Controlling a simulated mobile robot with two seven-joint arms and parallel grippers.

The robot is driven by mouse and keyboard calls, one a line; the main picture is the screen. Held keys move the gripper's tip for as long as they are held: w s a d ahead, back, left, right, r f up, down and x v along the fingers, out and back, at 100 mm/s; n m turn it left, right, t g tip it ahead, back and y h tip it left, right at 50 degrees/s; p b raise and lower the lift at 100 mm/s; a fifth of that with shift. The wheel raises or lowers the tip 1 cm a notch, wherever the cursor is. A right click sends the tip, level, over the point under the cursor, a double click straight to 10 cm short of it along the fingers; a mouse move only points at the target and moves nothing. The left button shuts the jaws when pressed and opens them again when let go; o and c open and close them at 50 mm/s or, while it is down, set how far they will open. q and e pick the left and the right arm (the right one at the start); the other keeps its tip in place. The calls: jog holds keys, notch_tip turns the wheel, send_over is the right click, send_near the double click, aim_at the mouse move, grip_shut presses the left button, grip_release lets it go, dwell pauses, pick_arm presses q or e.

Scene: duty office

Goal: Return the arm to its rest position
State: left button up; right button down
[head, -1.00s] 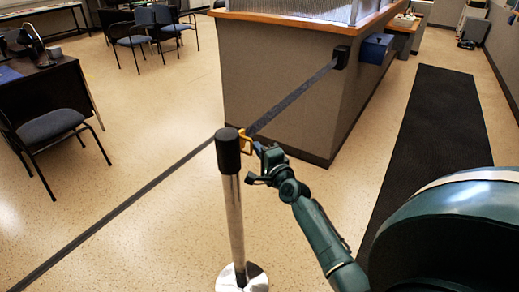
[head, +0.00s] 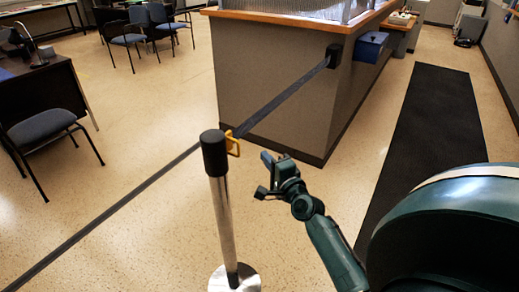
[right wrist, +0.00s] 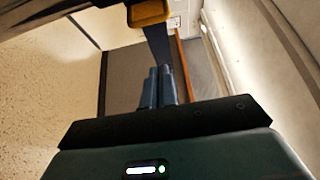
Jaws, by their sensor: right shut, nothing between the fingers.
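My right gripper (head: 267,175) is shut and empty, in the air to the right of the barrier post (head: 225,215). Its closed fingers (right wrist: 158,87) show side by side in the right wrist view. The post is silver with a black cap and stands upright. A yellow clip (head: 233,144) sits at the post's head, apart from the gripper by a small gap; it also shows at the top of the right wrist view (right wrist: 150,12). A dark belt (head: 285,102) runs from the post to a black wall holder (head: 334,55). My left gripper is not in view.
The grey counter (head: 270,85) with a wooden top stands ahead. A blue box (head: 371,46) is on its right side. A black floor mat (head: 425,140) lies at right. Chairs (head: 45,130) and a desk (head: 40,90) stand at left. Open floor surrounds the post.

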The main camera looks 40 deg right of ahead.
pick_arm(q)
jog(key=p, duration=0.2)
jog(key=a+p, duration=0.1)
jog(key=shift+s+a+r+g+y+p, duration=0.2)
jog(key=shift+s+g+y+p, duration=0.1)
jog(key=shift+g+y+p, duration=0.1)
pick_arm(e)
jog(key=s+a+f+n+g+y, duration=0.3)
jog(key=s+a+f+n, duration=0.2)
jog(key=s+a+n, duration=0.6)
jog(key=s+a+f+n+g+y, duration=0.3)
jog(key=s+a+f+n, duration=0.3)
jog(key=s+a+n, duration=0.5)
jog(key=shift+a+n+g, duration=0.3)
jog(key=shift+a+g, duration=0.3)
jog(key=shift+a, duration=0.05)
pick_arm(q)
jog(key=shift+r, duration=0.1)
pick_arm(e)
jog(key=shift+f, duration=0.1)
